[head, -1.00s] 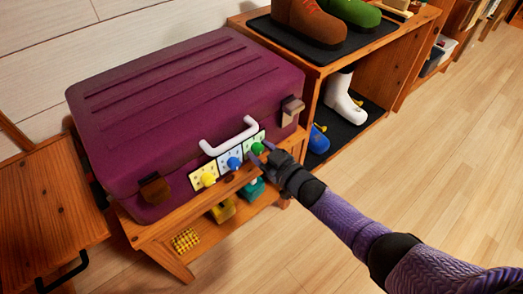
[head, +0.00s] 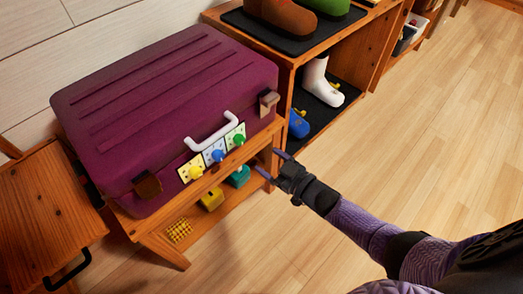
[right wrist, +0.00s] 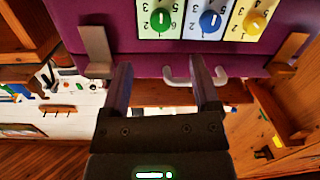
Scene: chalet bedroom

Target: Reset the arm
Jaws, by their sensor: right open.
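My right gripper (head: 271,164) is open and empty in the head view, in front of the bench's right end and apart from the suitcase. Its two fingers also show in the right wrist view (right wrist: 163,88), with nothing between them but background. The purple suitcase (head: 165,100) lies shut on a wooden bench (head: 150,228). Its front has a white handle (head: 213,137) and three dials: yellow (head: 195,172), blue (head: 217,155) and green (head: 238,140). The dials also show upside down at the top of the right wrist view. My left gripper is not in view.
A wooden shelf (head: 289,75) with boots and shoes stands right of the suitcase. A wooden surface with a black handle (head: 68,271) is at the left. Yellow and teal items sit under the bench. The floor (head: 430,150) at right is clear.

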